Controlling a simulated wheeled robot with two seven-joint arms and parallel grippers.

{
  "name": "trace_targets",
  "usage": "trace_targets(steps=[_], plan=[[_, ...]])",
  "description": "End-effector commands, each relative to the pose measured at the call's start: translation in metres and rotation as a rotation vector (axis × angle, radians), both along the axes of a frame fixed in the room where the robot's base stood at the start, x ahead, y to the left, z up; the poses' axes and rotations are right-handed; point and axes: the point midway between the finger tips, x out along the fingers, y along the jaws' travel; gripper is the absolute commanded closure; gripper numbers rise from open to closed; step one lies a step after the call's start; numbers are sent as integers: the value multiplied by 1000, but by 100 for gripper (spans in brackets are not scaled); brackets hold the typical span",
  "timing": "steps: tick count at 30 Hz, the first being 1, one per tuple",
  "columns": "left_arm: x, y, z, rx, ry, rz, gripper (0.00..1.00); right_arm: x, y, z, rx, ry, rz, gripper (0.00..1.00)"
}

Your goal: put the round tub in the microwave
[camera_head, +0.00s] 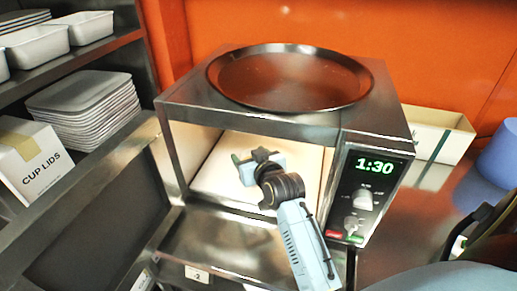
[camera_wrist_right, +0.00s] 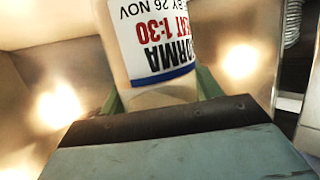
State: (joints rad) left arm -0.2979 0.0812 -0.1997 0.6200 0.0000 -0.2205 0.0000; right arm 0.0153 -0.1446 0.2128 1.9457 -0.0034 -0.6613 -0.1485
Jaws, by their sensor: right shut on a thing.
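The microwave (camera_head: 376,138) is a steel box with its door (camera_head: 80,225) swung open to the left. Its lit cavity is pale inside. My right arm reaches in through the front opening, and my right gripper (camera_head: 248,165) is inside the cavity. In the right wrist view the gripper is shut on the round tub (camera_wrist_right: 155,50), which is pale with a white label printed in black, red and blue. The green fingers sit on either side of the tub. In the head view I cannot make out the tub. My left gripper is not in view.
A large round dark tray (camera_head: 290,80) lies on top of the microwave. A display reading 1:30 and knobs are on its right front panel. Shelves at left hold white containers, stacked trays (camera_head: 85,98) and a cup lids box (camera_head: 32,160). A blue round container (camera_head: 500,155) stands at right.

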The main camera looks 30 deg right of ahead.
Motion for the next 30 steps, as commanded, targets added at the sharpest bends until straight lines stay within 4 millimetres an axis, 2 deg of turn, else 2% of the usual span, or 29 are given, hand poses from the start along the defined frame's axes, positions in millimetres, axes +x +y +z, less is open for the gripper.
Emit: trace_targets(steps=[3,10,14,21,30], plan=[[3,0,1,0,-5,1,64,22,-26,2,-4,-4,-1,67],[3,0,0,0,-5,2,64,48,-56,2,-3,-4,0,67],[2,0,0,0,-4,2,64,51,-60,-3,1,-1,0,67],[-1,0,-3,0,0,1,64,51,-60,-32,1,-2,0,67],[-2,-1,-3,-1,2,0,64,51,-60,-34,-1,-3,0,67]])
